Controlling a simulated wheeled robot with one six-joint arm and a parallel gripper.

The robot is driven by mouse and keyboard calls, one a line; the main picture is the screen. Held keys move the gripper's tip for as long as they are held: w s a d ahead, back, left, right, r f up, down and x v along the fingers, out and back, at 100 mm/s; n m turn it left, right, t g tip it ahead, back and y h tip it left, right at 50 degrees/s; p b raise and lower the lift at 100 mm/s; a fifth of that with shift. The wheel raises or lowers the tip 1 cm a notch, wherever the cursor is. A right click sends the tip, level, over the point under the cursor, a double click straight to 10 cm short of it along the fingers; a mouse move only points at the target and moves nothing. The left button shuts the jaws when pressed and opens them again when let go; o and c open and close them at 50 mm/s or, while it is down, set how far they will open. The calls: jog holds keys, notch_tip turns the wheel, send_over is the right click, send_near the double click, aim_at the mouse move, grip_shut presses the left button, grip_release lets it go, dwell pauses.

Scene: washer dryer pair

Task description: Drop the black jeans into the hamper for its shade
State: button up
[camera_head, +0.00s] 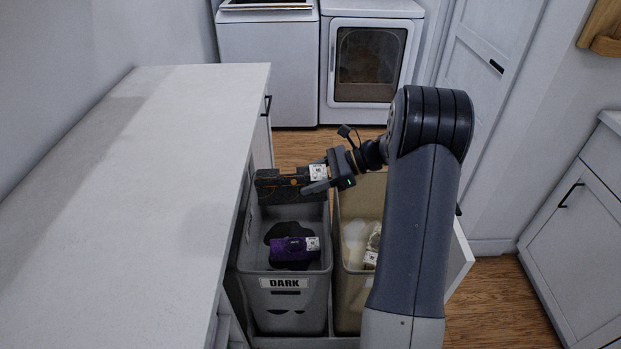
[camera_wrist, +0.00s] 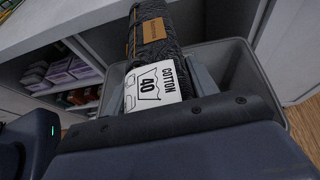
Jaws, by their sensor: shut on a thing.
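The rolled black jeans (camera_head: 272,187) are held in my gripper (camera_head: 318,180) over the far end of the grey hamper (camera_head: 284,311) marked DARK. In the wrist view the jeans (camera_wrist: 160,32) show a tan patch and a white "COTTON 40" tag, and my gripper (camera_wrist: 158,84) is shut on them near the tag. The left end of the jeans is close to the counter's side; I cannot tell if they touch the hamper rim. A purple folded garment (camera_head: 288,249) and dark cloth lie inside the DARK hamper. A beige hamper (camera_head: 348,311) stands to its right.
A long white counter (camera_head: 130,190) runs along the left, with shelves (camera_wrist: 75,75) of packages beneath. Light clothes (camera_head: 372,245) lie in the beige hamper, partly hidden by my arm. A washer (camera_head: 268,70) and dryer (camera_head: 368,65) stand at the back.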

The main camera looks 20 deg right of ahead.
jog(key=shift+f+b, duration=2.05)
jog(key=shift+f, duration=0.3)
jog(key=o, duration=1.5)
jog(key=p+v, duration=0.1)
jog(key=v, duration=0.9)
jog(key=shift+d, duration=0.4)
